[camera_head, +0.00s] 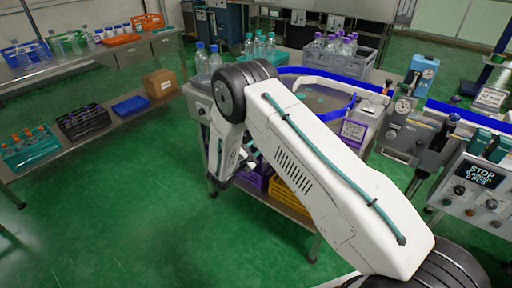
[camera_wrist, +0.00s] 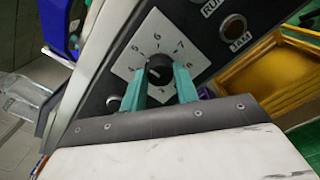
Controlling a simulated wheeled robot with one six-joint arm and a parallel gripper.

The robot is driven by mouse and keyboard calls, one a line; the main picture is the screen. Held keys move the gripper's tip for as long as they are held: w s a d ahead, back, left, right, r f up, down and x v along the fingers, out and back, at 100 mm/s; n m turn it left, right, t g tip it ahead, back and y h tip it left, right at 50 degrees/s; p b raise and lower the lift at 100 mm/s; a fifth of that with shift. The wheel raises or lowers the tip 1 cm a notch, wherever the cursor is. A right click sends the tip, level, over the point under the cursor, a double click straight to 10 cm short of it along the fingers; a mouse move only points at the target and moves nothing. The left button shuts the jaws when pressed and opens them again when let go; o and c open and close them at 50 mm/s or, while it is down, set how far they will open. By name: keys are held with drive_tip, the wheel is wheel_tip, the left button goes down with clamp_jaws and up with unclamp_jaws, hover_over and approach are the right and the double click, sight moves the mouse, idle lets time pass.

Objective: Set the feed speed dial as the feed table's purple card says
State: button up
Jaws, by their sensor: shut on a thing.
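The feed speed dial is a black knob (camera_wrist: 159,70) on a pale square plate (camera_wrist: 138,58) with numbers around it; 5, 6 and 7 can be made out. My gripper (camera_wrist: 160,82) has its two teal fingers on either side of the knob, shut on it. A light mark shows on the knob, but its exact setting is too small to read. In the head view my arm hides the dial and most of my gripper. The purple card (camera_head: 353,131) stands at the right of the feed table (camera_head: 322,98); its writing is too small to read.
Beside the dial are a RUN label (camera_wrist: 211,7) and a round JAM lamp (camera_wrist: 233,27). A yellow crate (camera_head: 292,193) and a purple crate (camera_head: 254,180) sit below the feed table. Machine units with a STOP display (camera_head: 480,174) stand at right. Green floor is clear at left.

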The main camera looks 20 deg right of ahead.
drive_tip(key=shift+s+m, duration=0.1)
drive_tip(key=shift+m, duration=0.2)
drive_tip(key=shift+f, duration=0.1)
drive_tip(key=o, duration=1)
drive_tip(key=shift+v, duration=3.9)
